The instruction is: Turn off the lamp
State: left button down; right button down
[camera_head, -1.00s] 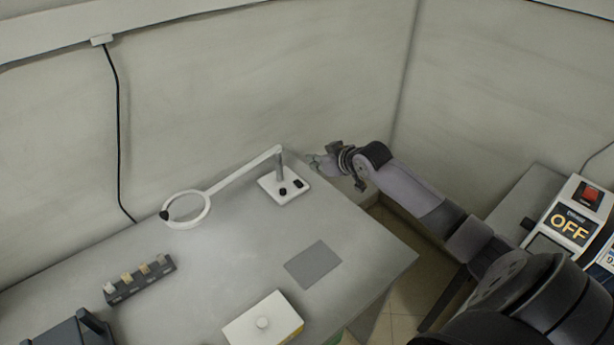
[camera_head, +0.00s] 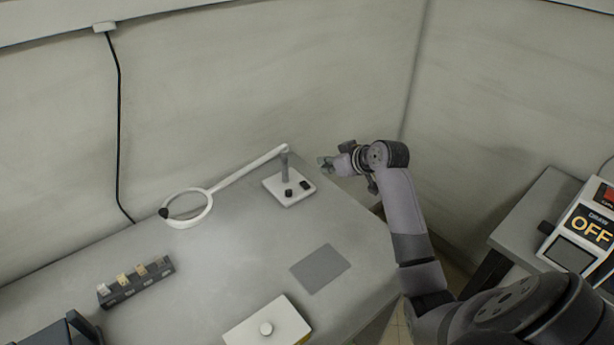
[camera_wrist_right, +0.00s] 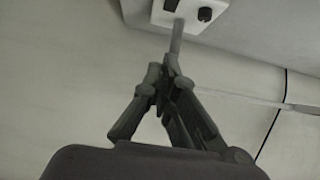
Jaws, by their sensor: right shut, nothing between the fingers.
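The lamp (camera_head: 240,175) stands at the back of the grey table, with a ring head (camera_head: 187,222) at the left end of a white arm. Its white base (camera_head: 271,190) carries a short grey post (camera_head: 284,168) and two black controls (camera_head: 304,185). In the right wrist view the base (camera_wrist_right: 165,17) is at the top edge with a dark knob (camera_wrist_right: 205,14). My right gripper (camera_head: 324,162) is shut and empty, just right of the base and apart from it; it also shows in the right wrist view (camera_wrist_right: 170,72). My left gripper is not in view.
A dark rack with several small pieces (camera_head: 136,283) is at the left. A machine marked OFF (camera_head: 590,229) stands at the right.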

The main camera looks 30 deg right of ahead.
send_over(306, 185)
jog(key=s, duration=0.1)
notch_tip(306, 185, down, 5)
jog(key=shift+s+d+f+p, duration=0.1)
jog(key=shift+s+f+p, duration=0.05)
jog(key=shift+p, duration=0.25)
jog(key=f, duration=0.1)
jog(key=w+f, duration=0.1)
jog(key=f, duration=0.1)
jog(key=shift+f, duration=0.7)
jog(key=shift+w+r+g+p, duration=0.1)
jog(key=shift+w+g+p, duration=0.25)
jog(key=shift+p, duration=0.3)
jog(key=shift+s+f, duration=0.1)
jog(key=shift+f, duration=0.25)
